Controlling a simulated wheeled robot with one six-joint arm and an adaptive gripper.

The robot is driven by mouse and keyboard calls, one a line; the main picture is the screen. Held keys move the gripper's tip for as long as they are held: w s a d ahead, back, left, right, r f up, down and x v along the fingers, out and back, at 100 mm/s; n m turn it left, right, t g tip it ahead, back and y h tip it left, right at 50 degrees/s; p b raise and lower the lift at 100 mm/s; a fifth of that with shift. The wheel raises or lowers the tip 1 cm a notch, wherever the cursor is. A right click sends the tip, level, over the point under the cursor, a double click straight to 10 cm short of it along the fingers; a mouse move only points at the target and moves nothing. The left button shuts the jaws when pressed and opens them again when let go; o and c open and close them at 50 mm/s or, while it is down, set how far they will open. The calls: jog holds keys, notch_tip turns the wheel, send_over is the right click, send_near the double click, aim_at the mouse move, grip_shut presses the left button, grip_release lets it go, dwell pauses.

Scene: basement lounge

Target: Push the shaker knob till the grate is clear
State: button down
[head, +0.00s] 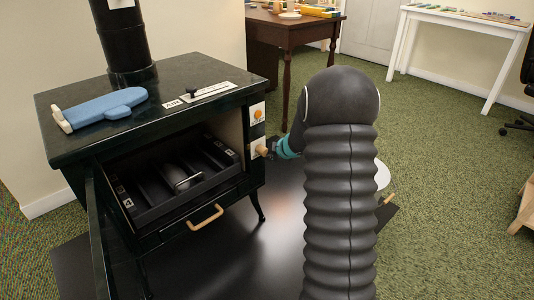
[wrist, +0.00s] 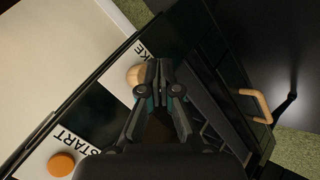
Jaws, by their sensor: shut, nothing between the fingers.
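The shaker knob (head: 262,150) is a round wooden knob on a white plate on the stove's right side. In the wrist view the knob (wrist: 135,76) sits by a label ending in "KE". My gripper (head: 273,148) is shut and empty, its fingertips (wrist: 158,66) right at the knob and covering part of its edge; I cannot tell whether they touch. The grate area (head: 160,187) shows through the stove's open front as a dark tray with dark bars and a metal loop. Whether ash lies on it is too dark to tell.
An orange START button (head: 258,114) sits above the knob. A blue mitt (head: 105,107) and a small black knob (head: 192,91) are on the stove top (head: 150,92). A wooden handle (head: 205,217) juts from the stove front. A brown table (head: 290,30) stands behind.

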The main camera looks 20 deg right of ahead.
jog(key=shift+w+a+p, duration=0.2)
jog(key=shift+w+p, duration=0.3)
jog(key=shift+w, duration=0.1)
jog(key=shift+w+a+p, duration=0.2)
jog(key=shift+w+p, duration=0.25)
jog(key=shift+w, duration=0.15)
dwell(1.3)
jog(key=shift+s, duration=0.15)
jog(key=s, duration=0.1)
jog(key=s+d, duration=0.1)
jog(key=s, duration=0.1)
dwell(0.7)
jog(key=shift+r, duration=0.1)
jog(key=shift+w, duration=0.15)
dwell(0.4)
jog(key=shift+w+p, duration=0.25)
jog(key=shift+p, duration=0.15)
